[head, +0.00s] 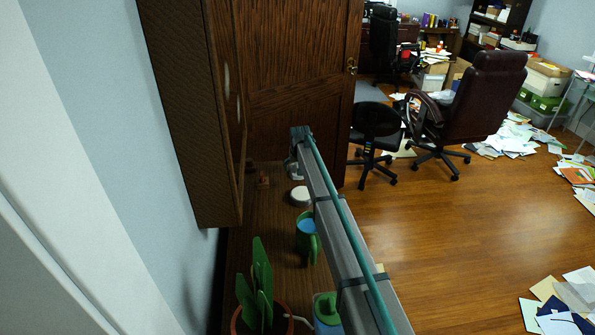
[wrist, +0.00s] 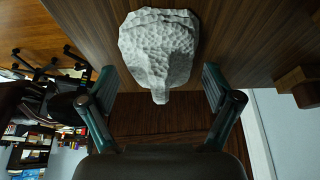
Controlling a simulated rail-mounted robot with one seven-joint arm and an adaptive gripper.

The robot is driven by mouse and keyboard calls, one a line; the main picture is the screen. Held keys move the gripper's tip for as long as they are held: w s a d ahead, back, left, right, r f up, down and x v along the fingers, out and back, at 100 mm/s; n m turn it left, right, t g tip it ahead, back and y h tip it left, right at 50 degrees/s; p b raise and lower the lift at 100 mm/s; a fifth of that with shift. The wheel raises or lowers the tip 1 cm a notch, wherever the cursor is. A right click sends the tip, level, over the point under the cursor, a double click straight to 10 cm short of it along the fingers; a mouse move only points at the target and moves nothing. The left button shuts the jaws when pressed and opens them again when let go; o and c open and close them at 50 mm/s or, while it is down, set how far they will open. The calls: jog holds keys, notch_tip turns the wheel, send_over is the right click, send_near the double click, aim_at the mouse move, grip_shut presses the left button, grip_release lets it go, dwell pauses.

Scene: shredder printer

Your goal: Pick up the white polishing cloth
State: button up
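The white polishing cloth (wrist: 158,45) shows in the wrist view as a crumpled, grey-white lump with a narrow lower end. It rests on the brown wooden top (wrist: 250,35). My gripper (wrist: 158,88) is open, with one finger on each side of the picture. The cloth's narrow end appears between the fingertips, with a gap on both sides; I see no contact. In the head view, my arm reaches out over the wooden cabinet top (head: 255,215), and my gripper's fingers are mostly hidden. A small pale thing (head: 294,170) beside the arm's far end may be the cloth.
A white round object (head: 300,196), a green mug (head: 306,238), a potted plant (head: 262,285) and a green-blue container (head: 326,312) stand along the top. A wooden block (head: 263,181) is near the wall. A tall wooden cabinet (head: 200,110) hangs at left.

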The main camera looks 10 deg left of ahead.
jog(key=c, duration=0.9)
jog(key=shift+r, duration=0.2)
jog(key=shift+r+b, duration=0.5)
jog(key=shift+b, duration=0.2)
jog(key=s+r+b, duration=0.1)
jog(key=r, duration=0.1)
jog(key=s+d+r+b, duration=0.1)
jog(key=r, duration=0.1)
jog(key=s+d+r+b, duration=0.1)
jog(key=s+r, duration=0.1)
jog(key=shift+r, duration=0.1)
jog(key=s+d+r+b, duration=0.1)
jog(key=s, duration=0.1)
jog(key=s+d+r+b, duration=0.1)
jog(key=s+d+r, duration=0.1)
jog(key=s, duration=0.1)
jog(key=s+d+r, duration=0.1)
jog(key=s+r, duration=0.1)
jog(key=s, duration=0.1)
jog(key=shift+s+d+r+b, duration=0.25)
jog(key=shift+d+b, duration=0.05)
jog(key=shift+b, duration=0.1)
